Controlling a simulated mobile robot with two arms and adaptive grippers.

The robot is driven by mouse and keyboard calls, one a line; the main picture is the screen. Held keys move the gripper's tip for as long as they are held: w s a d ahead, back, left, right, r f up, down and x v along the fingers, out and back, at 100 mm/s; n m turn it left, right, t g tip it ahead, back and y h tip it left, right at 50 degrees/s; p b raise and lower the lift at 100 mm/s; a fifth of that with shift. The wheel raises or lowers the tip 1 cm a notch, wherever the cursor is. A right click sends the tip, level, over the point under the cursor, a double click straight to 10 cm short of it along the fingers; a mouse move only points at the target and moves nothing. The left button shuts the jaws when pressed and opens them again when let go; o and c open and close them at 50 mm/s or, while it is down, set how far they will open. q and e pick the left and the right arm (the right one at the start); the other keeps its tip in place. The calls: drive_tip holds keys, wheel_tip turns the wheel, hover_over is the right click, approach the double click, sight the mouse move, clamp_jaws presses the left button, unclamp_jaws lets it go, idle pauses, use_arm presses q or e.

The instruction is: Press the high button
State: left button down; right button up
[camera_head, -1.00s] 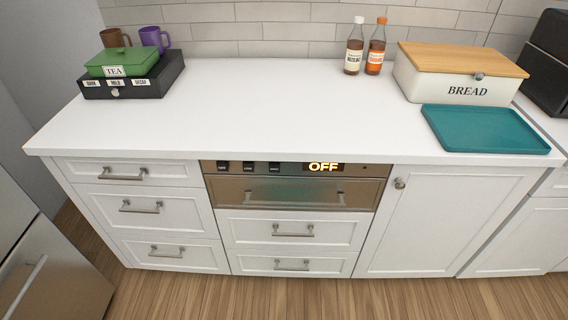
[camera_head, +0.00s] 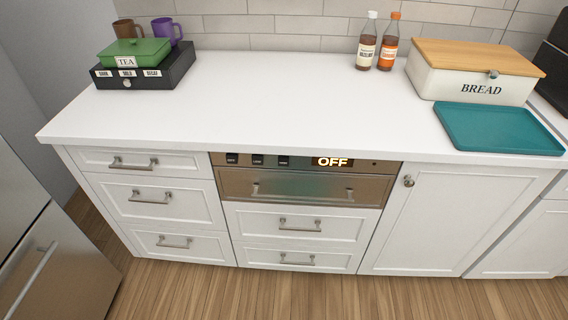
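A warming drawer with a bronze-metal front (camera_head: 300,187) is built in under the white counter. Its control strip has three small dark buttons on the left: a left button (camera_head: 232,158), a middle button (camera_head: 257,160) and a right button (camera_head: 283,161). Their labels are too small to read surely, so I cannot tell which is the high button. A lit display (camera_head: 332,162) on the strip reads OFF. Neither of my grippers is in view.
The white counter (camera_head: 290,100) is clear in the middle. A black box (camera_head: 150,75) with a green TEA tin stands at the left. Two bottles (camera_head: 366,45), a bread box (camera_head: 470,85) and a teal tray (camera_head: 497,128) are at the right. The wooden floor (camera_head: 230,295) in front is free.

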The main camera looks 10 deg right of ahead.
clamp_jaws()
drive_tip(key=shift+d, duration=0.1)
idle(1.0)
